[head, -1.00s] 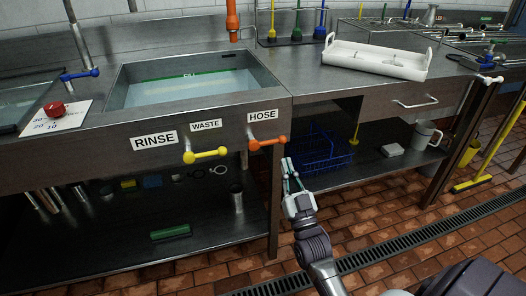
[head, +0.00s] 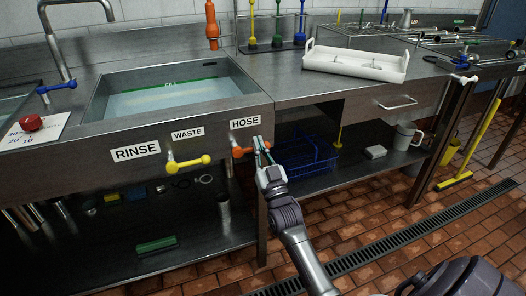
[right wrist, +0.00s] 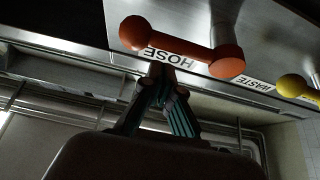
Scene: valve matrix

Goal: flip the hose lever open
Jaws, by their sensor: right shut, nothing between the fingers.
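The orange hose lever (head: 238,152) sits on the sink's front panel, under the HOSE label (head: 244,122). It lies roughly level, and my right gripper partly covers its right end in the head view. In the right wrist view the lever (right wrist: 178,46) is a dumbbell shape with two round ends, just beyond my fingertips. My right gripper (head: 259,143) is shut and empty, with its fingertips at the lever's right end. In the wrist view the right gripper's tips (right wrist: 160,72) come together below the lever; I cannot tell whether they touch it. My left gripper is not in view.
The yellow waste lever (head: 188,163) is close by on the left. The sink basin (head: 262,97) is above. A blue wire basket (head: 308,158) stands on the shelf to the right of my gripper. A white tray (head: 355,65) lies on the counter.

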